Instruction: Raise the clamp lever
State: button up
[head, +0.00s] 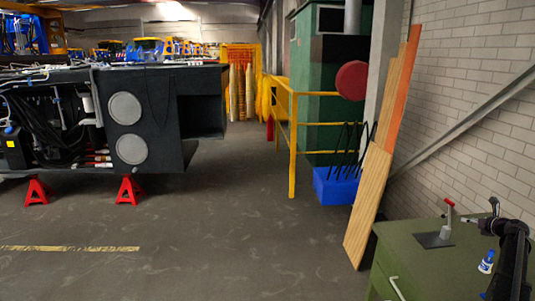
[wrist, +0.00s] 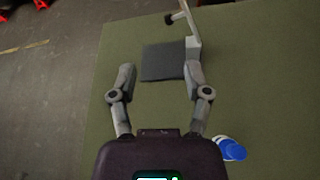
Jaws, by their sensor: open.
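The clamp (head: 446,231) stands on a dark square base plate (head: 433,240) on the green bench top. Its light grey lever (head: 447,213) rises from the body and ends in a red grip (head: 449,202). In the wrist view the clamp body (wrist: 193,44) and base plate (wrist: 162,63) lie just beyond my fingertips, and the lever (wrist: 184,16) runs toward the top edge. My gripper (wrist: 160,74) is open and empty, its fingers spread on either side of the plate's near part in that view. In the head view my gripper (head: 489,216) is to the right of the clamp.
Wooden planks (head: 372,185) lean beside the bench's left end. A brick wall (head: 470,110) stands behind.

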jog(key=s+a+f+n+g+y, duration=0.15)
jog(key=a+n, duration=0.45)
jog(key=a, duration=0.8)
jog(key=s+a+f+n+g+y, duration=0.1)
jog(key=a+f+n+g, duration=0.3)
jog(key=a, duration=0.9)
jog(key=s+a+f+n+g+y, duration=0.15)
jog(key=a+n, duration=0.55)
jog(key=a, duration=0.7)
jog(key=s+a+f+n+g+h, duration=0.2)
jog(key=s+a+n+g, duration=0.1)
jog(key=s+a+n, duration=0.6)
jog(key=s+a+f+n+g+h, duration=0.2)
jog(key=s+a+n, duration=0.8)
jog(key=s+a, duration=0.5)
jog(key=shift+a+f+n+g+h, duration=0.3)
jog(key=shift+a+g+h, duration=0.4)
jog(key=shift+a, duration=0.55)
